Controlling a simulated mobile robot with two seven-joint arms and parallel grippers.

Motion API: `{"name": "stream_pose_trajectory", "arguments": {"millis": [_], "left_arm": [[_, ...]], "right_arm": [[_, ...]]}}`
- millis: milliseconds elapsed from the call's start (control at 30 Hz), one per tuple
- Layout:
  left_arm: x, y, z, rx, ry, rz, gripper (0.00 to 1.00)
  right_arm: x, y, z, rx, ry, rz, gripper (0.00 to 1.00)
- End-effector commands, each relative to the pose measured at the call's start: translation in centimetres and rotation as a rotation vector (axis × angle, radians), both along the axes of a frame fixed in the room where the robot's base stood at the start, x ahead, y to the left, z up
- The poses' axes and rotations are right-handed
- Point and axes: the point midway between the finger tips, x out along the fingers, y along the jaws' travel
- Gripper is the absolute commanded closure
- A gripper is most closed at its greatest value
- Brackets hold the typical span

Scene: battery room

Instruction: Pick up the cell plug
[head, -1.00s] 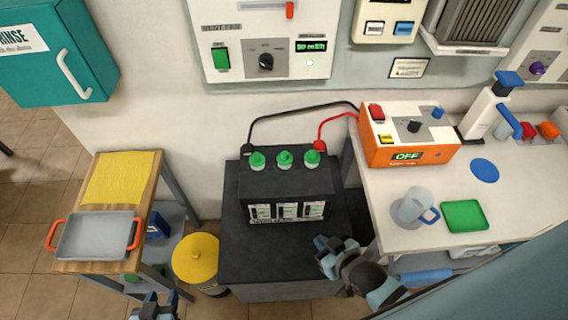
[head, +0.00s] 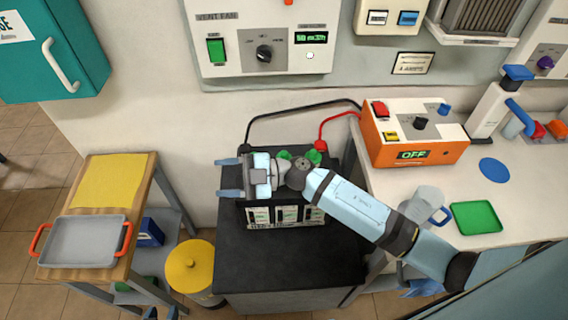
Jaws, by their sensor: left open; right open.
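The black battery (head: 330,218) sits on a dark stand, with three white-framed windows on its front. Green cell plugs sit on its top: one (head: 314,156) shows at the right and one (head: 284,154) shows partly behind my arm. The left plug is hidden behind my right gripper. My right gripper (head: 229,178) is open and empty, its fingers pointing left, over the battery's left end in the picture. Its height above the battery is hard to tell. My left gripper (head: 162,313) is open at the bottom edge, mostly out of view.
An orange charger (head: 413,135) stands on the right bench, with black and red cables running to the battery. A mug (head: 427,203) and green tray (head: 476,217) are nearby. A yellow-lidded bin (head: 190,266) and a cart with a grey tray (head: 84,242) stand left.

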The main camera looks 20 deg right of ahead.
Motion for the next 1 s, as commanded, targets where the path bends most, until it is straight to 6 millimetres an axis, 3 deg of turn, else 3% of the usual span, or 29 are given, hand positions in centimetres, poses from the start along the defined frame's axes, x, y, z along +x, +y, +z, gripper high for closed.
{"name": "stream_pose_trajectory", "arguments": {"millis": [67, 167, 267, 333, 500, 600, 733, 1000], "left_arm": [[0.3, -0.1, -1.3, -0.001, -0.004, -0.002, 0.57], [0.4, -0.2, -2.2, -0.004, -0.006, -0.005, 0.57], [0.4, -0.4, -3.2, -0.005, -0.006, -0.007, 0.57], [0.4, -0.5, -3.9, -0.007, -0.005, -0.010, 0.57], [0.3, -0.7, -5.1, -0.009, -0.003, -0.014, 0.57], [0.3, -0.7, -5.4, -0.009, -0.003, -0.014, 0.57], [0.3, -0.7, -5.4, -0.009, -0.002, -0.014, 0.57], [0.2, -0.6, -4.9, -0.007, -0.002, -0.014, 0.57]], "right_arm": [[1.0, 0.3, -1.6, -0.184, -0.042, 0.155, 0.44], [2.6, -0.8, -3.9, -0.464, -0.038, 0.297, 0.44], [5.3, -3.9, -5.9, -0.787, 0.008, 0.356, 0.44], [7.6, -7.0, -6.6, -1.017, 0.063, 0.341, 0.44], [12.6, -14.6, -5.6, -1.453, 0.215, 0.177, 0.44], [14.2, -17.5, -4.4, -1.596, 0.282, 0.077, 0.44], [15.0, -19.2, -3.9, -1.671, 0.326, 0.012, 0.44], [15.0, -19.3, -8.6, -1.677, 0.332, 0.010, 0.44]]}}
